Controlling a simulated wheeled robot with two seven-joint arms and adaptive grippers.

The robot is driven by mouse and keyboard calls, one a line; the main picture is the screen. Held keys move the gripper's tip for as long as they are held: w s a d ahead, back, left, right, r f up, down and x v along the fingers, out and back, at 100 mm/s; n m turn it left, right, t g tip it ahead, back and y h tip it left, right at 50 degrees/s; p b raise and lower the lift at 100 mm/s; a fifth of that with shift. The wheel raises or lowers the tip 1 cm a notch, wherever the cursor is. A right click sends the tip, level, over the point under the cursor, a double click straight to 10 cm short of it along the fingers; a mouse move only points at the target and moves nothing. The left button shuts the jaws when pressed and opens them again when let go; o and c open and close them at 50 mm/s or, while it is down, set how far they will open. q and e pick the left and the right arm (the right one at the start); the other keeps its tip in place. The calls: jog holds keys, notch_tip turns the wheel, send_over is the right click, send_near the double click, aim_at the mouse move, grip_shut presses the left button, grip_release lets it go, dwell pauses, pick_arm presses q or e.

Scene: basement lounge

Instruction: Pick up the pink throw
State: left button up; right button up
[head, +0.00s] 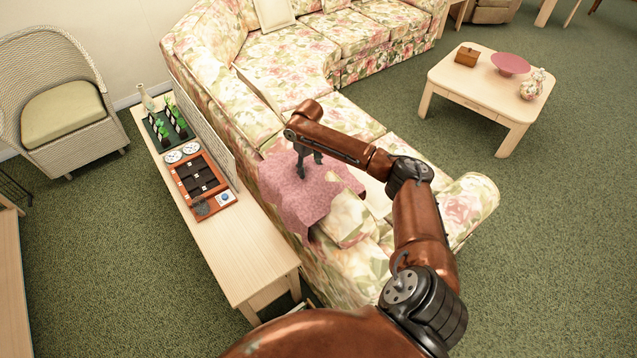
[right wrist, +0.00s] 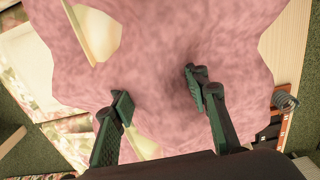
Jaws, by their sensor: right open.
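The pink throw (head: 297,193) lies draped over the back of the floral sofa, on its near section beside the narrow console table. It hangs down over the side that faces the table. My right gripper (head: 309,172) is over the throw, pointing down. In the right wrist view the throw (right wrist: 160,60) fills most of the picture. The two fingers of my right gripper (right wrist: 160,97) are apart, with pink cloth behind and between them. I cannot tell whether the fingertips touch the cloth. My left gripper is not in view.
The floral sofa (head: 290,62) curves around the middle. The console table (head: 243,240) holds a wooden tray (head: 203,186), a plant tray (head: 168,124) and small dishes. A wicker chair (head: 62,95) stands at left. A low table (head: 487,82) stands at right, with open green carpet around it.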

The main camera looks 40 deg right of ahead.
jog(key=shift+r, duration=0.15)
jog(key=shift+c, duration=1.1)
jog(key=c, duration=0.8)
grip_shut()
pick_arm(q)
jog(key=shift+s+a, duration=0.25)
